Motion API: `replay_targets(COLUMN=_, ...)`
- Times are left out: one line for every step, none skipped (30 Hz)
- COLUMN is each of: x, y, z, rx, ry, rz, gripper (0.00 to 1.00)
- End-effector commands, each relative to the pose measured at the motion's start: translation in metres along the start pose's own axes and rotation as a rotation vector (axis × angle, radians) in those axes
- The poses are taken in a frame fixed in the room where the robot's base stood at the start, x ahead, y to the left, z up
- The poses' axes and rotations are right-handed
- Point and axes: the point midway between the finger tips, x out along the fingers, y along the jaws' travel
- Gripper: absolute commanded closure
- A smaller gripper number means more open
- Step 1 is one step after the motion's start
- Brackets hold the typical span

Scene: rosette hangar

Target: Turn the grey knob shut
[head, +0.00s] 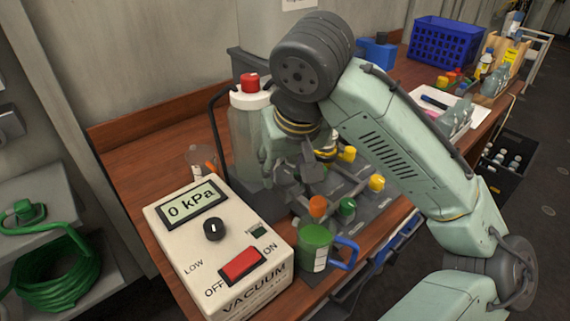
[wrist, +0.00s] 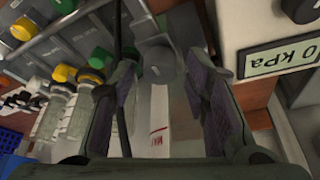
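A grey blocky part that looks like the grey knob (wrist: 158,58) shows in the wrist view, just beyond and between my fingertips. I cannot tell if the fingers touch it. My gripper (wrist: 163,88) is open, with a dark finger on each side. In the head view my gripper (head: 290,178) points down at the valve rack (head: 374,212), beside the clear bottle (head: 244,140). There my wrist and fingers hide most of the grey knob, and its turn position is unclear.
The rack carries yellow, green and orange knobs. A white vacuum box (head: 171,229) with a black dial (head: 214,229), red switch and 0 kPa display stands front left. A blue crate (head: 444,43) is at the back.

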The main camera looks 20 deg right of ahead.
Motion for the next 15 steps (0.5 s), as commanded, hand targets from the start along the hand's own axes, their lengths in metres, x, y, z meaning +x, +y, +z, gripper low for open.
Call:
replay_targets(x=0.000, y=0.000, z=0.000, rx=0.000, ry=0.000, rz=0.000, gripper=0.54)
replay_targets(x=0.000, y=0.000, z=0.000, rx=0.000, ry=0.000, rz=0.000, gripper=0.54)
replay_targets(x=0.000, y=0.000, z=0.000, rx=0.000, ry=0.000, rz=0.000, gripper=0.54)
replay_targets(x=0.000, y=0.000, z=0.000, rx=0.000, ry=0.000, rz=0.000, gripper=0.54)
replay_targets(x=0.000, y=0.000, z=0.000, rx=0.000, ry=0.000, rz=0.000, gripper=0.54)
replay_targets(x=0.000, y=0.000, z=0.000, rx=-0.001, ry=0.000, rz=0.000, gripper=0.54)
replay_targets(x=0.000, y=0.000, z=0.000, rx=-0.001, ry=0.000, rz=0.000, gripper=0.54)
replay_targets(x=0.000, y=0.000, z=0.000, rx=-0.001, ry=0.000, rz=0.000, gripper=0.54)
replay_targets(x=-0.001, y=0.000, z=0.000, rx=0.000, ry=0.000, rz=0.000, gripper=0.54)
replay_targets(x=-0.002, y=0.000, z=0.000, rx=0.000, ry=0.000, rz=0.001, gripper=0.54)
replay_targets(x=-0.004, y=0.000, z=0.000, rx=0.000, ry=0.001, rz=0.001, gripper=0.54)
replay_targets(x=-0.008, y=0.001, z=0.000, rx=-0.001, ry=0.001, rz=0.002, gripper=0.54)
replay_targets(x=-0.012, y=0.001, z=0.000, rx=-0.001, ry=0.001, rz=0.003, gripper=0.54)
replay_targets(x=-0.016, y=0.001, z=-0.001, rx=0.000, ry=0.001, rz=0.004, gripper=0.54)
replay_targets(x=-0.024, y=0.001, z=0.000, rx=-0.001, ry=0.002, rz=0.004, gripper=0.54)
